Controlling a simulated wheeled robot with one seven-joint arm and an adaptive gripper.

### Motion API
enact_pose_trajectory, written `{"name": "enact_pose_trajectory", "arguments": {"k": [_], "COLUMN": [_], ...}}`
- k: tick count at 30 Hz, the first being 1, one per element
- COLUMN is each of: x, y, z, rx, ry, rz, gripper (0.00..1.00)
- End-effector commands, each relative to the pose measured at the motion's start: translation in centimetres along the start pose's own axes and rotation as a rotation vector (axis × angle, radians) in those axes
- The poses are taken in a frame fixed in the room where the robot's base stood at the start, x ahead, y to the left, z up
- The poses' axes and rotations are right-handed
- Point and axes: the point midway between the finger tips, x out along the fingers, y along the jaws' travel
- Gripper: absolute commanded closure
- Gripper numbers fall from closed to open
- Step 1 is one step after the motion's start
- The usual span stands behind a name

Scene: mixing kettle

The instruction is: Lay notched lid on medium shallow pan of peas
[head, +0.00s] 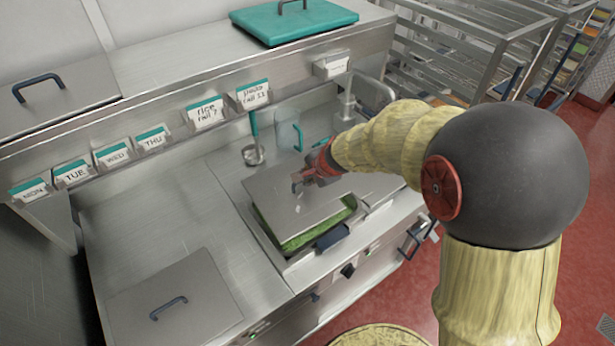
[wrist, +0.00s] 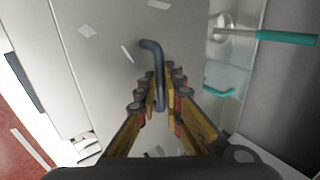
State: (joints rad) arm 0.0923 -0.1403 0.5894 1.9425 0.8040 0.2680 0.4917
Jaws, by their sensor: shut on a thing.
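My gripper (head: 315,172) is shut on the dark bar handle (wrist: 157,75) of a flat grey steel lid (head: 290,207). The lid also fills the middle of the wrist view (wrist: 105,40). In the head view the lid is over the pan of peas, covering most of it. Green peas (head: 305,238) show along the lid's front and right edges. The pan's dark front handle (head: 332,237) sticks out toward the front. I cannot tell whether the lid touches the pan's rim, and no notch is clearly visible.
Another lid with a dark handle (head: 170,308) lies on the counter at front left. A ladle (head: 253,150) and a clear jug (head: 289,132) are behind the pan. A tap (head: 348,100) rises at back right. The left counter (head: 165,220) has bare room.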

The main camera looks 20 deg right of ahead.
Motion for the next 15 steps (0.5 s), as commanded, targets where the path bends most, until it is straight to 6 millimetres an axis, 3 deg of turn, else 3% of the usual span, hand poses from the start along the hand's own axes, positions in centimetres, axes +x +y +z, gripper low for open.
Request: {"name": "enact_pose_trajectory", "arguments": {"k": [15], "x": [0.86], "y": [0.42], "z": [0.04], "rx": [-0.041], "ry": [-0.025], "rz": [-0.003], "gripper": [1.0]}}
